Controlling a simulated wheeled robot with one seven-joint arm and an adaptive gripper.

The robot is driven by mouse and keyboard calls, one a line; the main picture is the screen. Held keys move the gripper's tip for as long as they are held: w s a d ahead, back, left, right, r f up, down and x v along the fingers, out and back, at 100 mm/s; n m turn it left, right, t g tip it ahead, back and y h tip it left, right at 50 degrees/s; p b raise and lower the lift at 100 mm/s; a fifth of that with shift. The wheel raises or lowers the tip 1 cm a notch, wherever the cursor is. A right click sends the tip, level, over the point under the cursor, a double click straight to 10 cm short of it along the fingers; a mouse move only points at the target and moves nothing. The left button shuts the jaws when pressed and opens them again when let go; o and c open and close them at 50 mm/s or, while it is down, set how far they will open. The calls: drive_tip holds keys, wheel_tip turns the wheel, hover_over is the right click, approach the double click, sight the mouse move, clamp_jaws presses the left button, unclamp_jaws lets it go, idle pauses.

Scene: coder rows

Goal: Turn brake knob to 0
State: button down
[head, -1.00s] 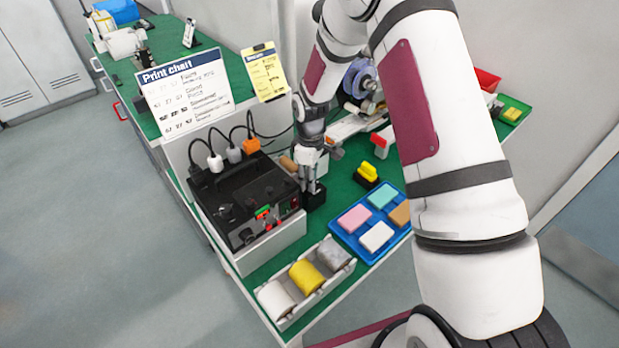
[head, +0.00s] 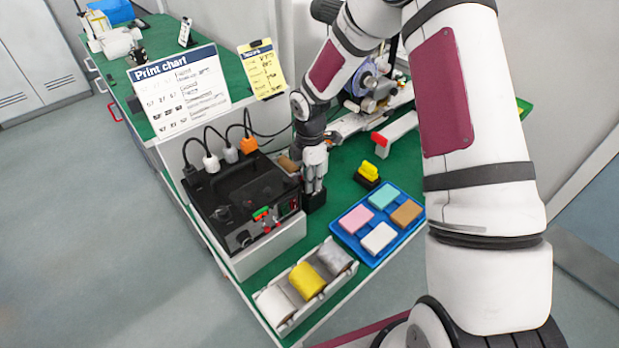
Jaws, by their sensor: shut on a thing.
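My gripper (head: 315,188) points straight down at the right side of the black control box (head: 240,195). Its fingers are shut at a small black block (head: 314,204) beside the box. The fingers hide what they close on, so the brake knob and its pointer or scale cannot be made out. The box has dark dials, red and green buttons and a red display on its front.
A white print chart (head: 180,92) and a yellow sheet (head: 262,70) stand behind. A blue tray (head: 375,256) of coloured pads, a yellow-topped stamp (head: 367,175) and a rack of rolls (head: 270,312) lie near. Cables rise from the box. Green bench shows between them.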

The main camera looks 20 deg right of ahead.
drive_tip(key=shift+n, duration=0.5)
drive_tip(key=c, duration=1.3)
unclamp_jaws()
